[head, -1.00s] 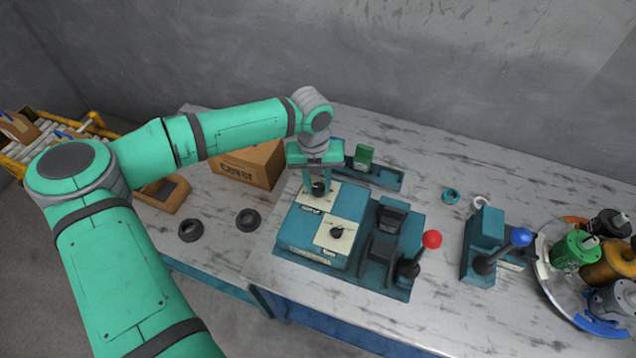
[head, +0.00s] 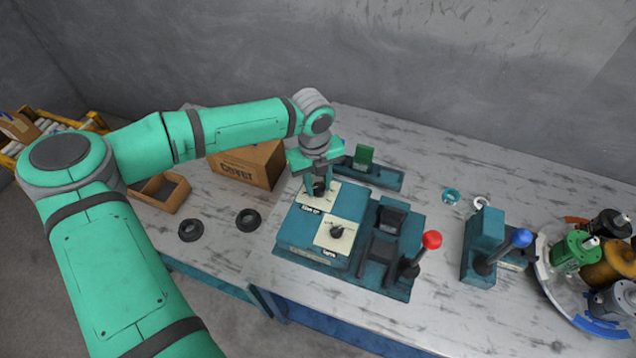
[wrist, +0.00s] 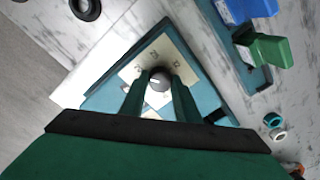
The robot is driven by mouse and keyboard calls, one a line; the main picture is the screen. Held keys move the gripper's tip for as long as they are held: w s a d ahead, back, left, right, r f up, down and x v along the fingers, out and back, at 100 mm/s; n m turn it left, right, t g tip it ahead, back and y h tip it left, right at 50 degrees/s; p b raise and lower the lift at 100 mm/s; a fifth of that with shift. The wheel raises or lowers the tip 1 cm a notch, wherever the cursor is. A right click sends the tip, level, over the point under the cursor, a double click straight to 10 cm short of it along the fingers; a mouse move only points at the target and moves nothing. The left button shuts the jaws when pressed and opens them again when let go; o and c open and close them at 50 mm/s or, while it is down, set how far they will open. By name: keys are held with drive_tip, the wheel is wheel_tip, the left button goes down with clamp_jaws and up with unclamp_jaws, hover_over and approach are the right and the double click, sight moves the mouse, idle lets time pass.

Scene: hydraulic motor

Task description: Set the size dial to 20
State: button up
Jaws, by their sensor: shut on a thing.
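The teal machine (head: 300,247) on the table carries two black dials on pale plates. My gripper (head: 318,188) points down over the far dial (head: 319,190), its fingers shut on either side of it. In the wrist view this dial (wrist: 158,80) sits between my fingertips (wrist: 158,84), with a pale mark on its top. Small numbers stand on the pale plate (wrist: 138,67) around it; one looks like 20, but which number the mark points to is not clear. The near dial (head: 337,231) stands free on its own plate.
A red-knobbed lever (head: 431,240) and a blue-knobbed lever (head: 521,237) stand to the right. A cardboard box (head: 247,164) is left of my gripper, with black rings (head: 248,219) in front. A round tray (head: 546,271) of coloured parts is at far right.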

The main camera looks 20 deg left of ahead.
sight(316, 187)
drive_tip(key=o, duration=1)
drive_tip(key=shift+o, duration=0.2)
drive_tip(key=shift+r, duration=0.1)
wheel_tip(316, 187, up, 11)
drive_tip(key=shift+s+a+f, duration=0.2)
drive_tip(key=shift+a, duration=0.1)
